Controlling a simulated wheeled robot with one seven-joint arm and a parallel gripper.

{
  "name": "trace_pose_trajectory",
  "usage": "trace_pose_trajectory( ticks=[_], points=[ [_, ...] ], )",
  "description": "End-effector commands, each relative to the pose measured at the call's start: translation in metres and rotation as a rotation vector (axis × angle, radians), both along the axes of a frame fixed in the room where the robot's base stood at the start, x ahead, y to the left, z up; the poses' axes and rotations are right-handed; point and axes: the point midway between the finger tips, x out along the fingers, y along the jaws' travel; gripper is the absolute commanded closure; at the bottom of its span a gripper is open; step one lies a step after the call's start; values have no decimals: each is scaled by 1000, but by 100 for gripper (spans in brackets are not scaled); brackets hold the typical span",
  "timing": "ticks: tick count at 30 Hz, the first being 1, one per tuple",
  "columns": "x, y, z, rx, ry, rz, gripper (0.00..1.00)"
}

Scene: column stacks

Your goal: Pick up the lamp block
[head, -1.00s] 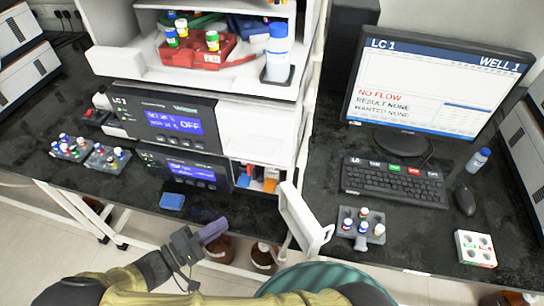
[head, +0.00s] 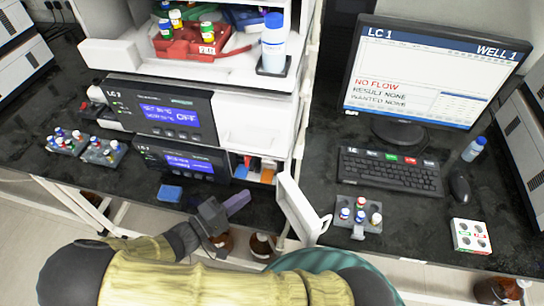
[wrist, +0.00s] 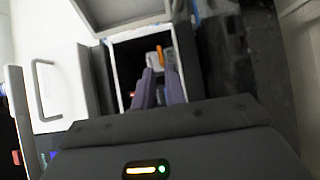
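No label marks the lamp block, and I cannot tell which object it is. In the wrist view, a grey-and-orange part (wrist: 158,57) shows inside the compartment beyond my fingertips. My gripper (head: 240,200) is just in front of and below that opening in the head view. In the wrist view its two purple fingers (wrist: 161,75) stand a little apart, with nothing seen between them.
The white compartment door (head: 300,210) hangs open to the right of my gripper. A blue sponge-like block (head: 170,193) lies on the bench to the left.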

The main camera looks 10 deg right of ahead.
Motion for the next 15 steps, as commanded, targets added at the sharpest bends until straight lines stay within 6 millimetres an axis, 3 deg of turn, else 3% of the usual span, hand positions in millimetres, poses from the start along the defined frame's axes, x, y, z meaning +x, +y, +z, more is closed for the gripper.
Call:
trace_pose_trajectory(
  ticks=[6, 15],
  points=[
    [19, -31, 0, -2, 0, -3, 87],
    [23, -37, 0, 0, 0, 0, 87]
  ],
)
